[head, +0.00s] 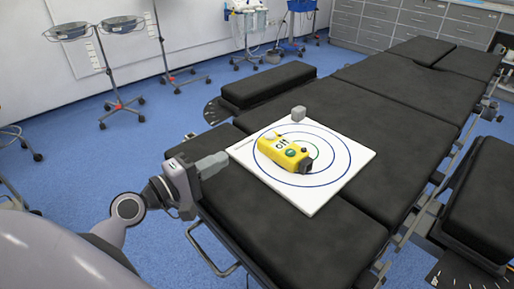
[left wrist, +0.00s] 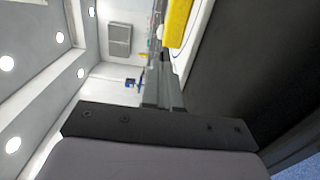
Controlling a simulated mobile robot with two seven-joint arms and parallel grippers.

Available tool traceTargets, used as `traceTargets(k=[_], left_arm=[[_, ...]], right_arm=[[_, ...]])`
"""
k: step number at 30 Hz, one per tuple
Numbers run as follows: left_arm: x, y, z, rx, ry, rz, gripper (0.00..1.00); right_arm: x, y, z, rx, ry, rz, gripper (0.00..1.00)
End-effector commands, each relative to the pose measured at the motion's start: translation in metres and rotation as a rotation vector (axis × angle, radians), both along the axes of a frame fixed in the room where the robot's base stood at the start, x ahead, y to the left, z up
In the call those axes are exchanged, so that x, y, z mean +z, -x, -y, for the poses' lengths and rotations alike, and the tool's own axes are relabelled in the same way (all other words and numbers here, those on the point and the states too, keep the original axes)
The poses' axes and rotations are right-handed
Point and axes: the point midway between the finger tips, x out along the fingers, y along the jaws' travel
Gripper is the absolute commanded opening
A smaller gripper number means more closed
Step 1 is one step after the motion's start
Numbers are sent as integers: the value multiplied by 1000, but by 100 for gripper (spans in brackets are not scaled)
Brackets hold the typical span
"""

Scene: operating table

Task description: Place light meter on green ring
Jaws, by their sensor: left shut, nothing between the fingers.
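A yellow boxy device (head: 283,152) with black markings, which I take for the light meter, lies on a white board with printed rings (head: 338,178). It covers much of the inner rings, including part of the small green ring (head: 317,150). A white rounded part shows at its far left end. Its yellow side also shows at the top of the left wrist view (left wrist: 178,20). My left gripper (head: 226,160) is shut and empty, left of the device and apart from it. Its fingers show in the left wrist view (left wrist: 162,88). My right gripper is not in view.
The board lies on the black padded operating table (head: 365,115). Wheeled stands (head: 112,85) stand on the blue floor at the left. The table's far part is clear.

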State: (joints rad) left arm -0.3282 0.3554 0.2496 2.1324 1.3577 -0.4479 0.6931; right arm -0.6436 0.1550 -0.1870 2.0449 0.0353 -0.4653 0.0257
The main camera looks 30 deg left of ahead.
Motion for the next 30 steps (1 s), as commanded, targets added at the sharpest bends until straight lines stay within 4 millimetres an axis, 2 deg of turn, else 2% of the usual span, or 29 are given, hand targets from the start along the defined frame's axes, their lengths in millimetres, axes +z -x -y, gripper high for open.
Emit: traceTargets(k=[13,16,21,30], left_arm=[[2,-62,24,-2,1,1,0],[2,-67,39,-2,3,1,0],[1,-73,53,-1,1,0,0],[0,-75,58,-1,-1,-1,0]], right_arm=[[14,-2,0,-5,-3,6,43],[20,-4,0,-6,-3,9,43],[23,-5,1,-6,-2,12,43],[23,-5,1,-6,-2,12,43]])
